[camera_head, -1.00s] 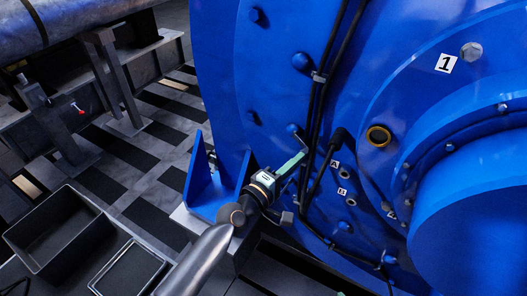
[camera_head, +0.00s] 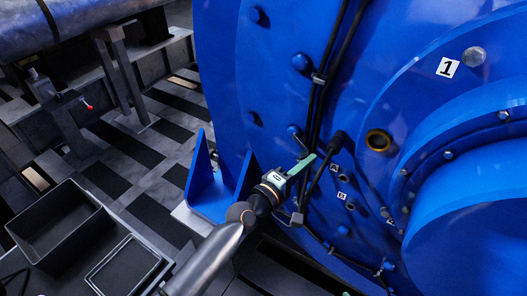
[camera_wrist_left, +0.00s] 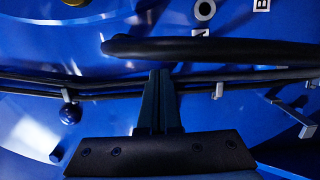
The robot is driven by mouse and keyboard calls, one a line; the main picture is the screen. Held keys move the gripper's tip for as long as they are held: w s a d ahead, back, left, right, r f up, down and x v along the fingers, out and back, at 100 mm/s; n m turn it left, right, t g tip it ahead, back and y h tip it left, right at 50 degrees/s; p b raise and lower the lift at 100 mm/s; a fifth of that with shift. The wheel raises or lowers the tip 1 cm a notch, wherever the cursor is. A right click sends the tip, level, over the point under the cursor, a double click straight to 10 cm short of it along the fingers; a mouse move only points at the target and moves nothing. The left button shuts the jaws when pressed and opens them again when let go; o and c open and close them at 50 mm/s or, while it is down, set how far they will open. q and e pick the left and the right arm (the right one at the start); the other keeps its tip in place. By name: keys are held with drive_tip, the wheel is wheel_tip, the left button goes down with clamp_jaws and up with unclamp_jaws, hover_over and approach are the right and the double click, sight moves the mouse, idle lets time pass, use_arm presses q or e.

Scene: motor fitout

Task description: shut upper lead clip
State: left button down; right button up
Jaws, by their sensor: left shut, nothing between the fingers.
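My left gripper (camera_head: 309,161) is shut and empty in front of the blue motor housing (camera_head: 225,60). In the left wrist view its fingertips (camera_wrist_left: 160,76) are together at the thin black leads (camera_wrist_left: 110,88), just below a thicker black lead (camera_wrist_left: 230,50); contact cannot be told. A grey clip (camera_head: 297,218) with a flap sticking out is below the gripper in the head view. The wrist view shows a small clip (camera_wrist_left: 218,90) and a projecting grey flap (camera_wrist_left: 295,115) to the right of the fingers. Another grey clip (camera_head: 318,78) sits higher on the leads. My right gripper is out of view.
A black plug (camera_head: 338,140) and a brass-coloured ring (camera_head: 378,140) are right of the gripper. A blue bracket (camera_head: 208,195) stands left of it. An open dark bin (camera_head: 60,225) and a shallow tray (camera_head: 125,265) are at lower left.

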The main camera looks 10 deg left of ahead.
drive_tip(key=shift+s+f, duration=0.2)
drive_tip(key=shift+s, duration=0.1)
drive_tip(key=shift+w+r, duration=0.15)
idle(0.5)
